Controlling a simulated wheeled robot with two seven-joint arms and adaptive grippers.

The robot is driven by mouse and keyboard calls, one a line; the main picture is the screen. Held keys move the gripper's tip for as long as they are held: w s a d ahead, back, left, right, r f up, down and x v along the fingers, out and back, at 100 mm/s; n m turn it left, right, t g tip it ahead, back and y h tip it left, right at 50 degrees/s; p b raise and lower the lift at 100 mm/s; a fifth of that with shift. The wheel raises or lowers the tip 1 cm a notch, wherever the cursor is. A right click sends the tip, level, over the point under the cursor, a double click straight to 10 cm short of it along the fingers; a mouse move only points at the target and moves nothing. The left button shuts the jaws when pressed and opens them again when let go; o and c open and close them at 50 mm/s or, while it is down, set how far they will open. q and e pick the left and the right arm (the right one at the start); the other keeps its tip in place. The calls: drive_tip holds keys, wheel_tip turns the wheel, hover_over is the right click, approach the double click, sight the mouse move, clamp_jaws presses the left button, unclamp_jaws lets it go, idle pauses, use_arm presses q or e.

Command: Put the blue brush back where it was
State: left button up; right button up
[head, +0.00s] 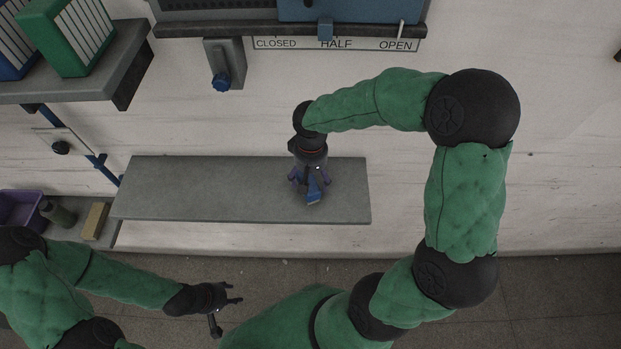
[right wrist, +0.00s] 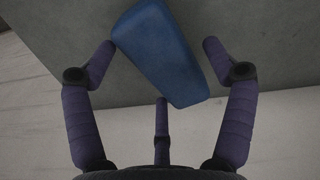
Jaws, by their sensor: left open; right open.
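The blue brush (head: 313,198) lies on the grey shelf (head: 200,190), near its right end. In the right wrist view the brush (right wrist: 160,52) shows as a blue block lying at a slant. My right gripper (head: 309,184) is over the brush, pointing down, with its purple fingers open. In the right wrist view the fingertips of my right gripper (right wrist: 160,45) are on either side of the block; the left one is at its edge, the right one close to its other side. Whether they touch it I cannot tell. My left gripper (head: 236,294) is open and empty, low at the left.
A dark shelf (head: 80,85) with green and blue binders (head: 70,38) is at the upper left. A purple bin (head: 20,208), a bottle (head: 58,213) and a tan block (head: 95,220) are at the lower left. The shelf's left part is bare.

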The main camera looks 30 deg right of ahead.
sight(311, 178)
wheel_tip(311, 178, up, 10)
drive_tip(key=shift+r, duration=0.25)
idle(0.4)
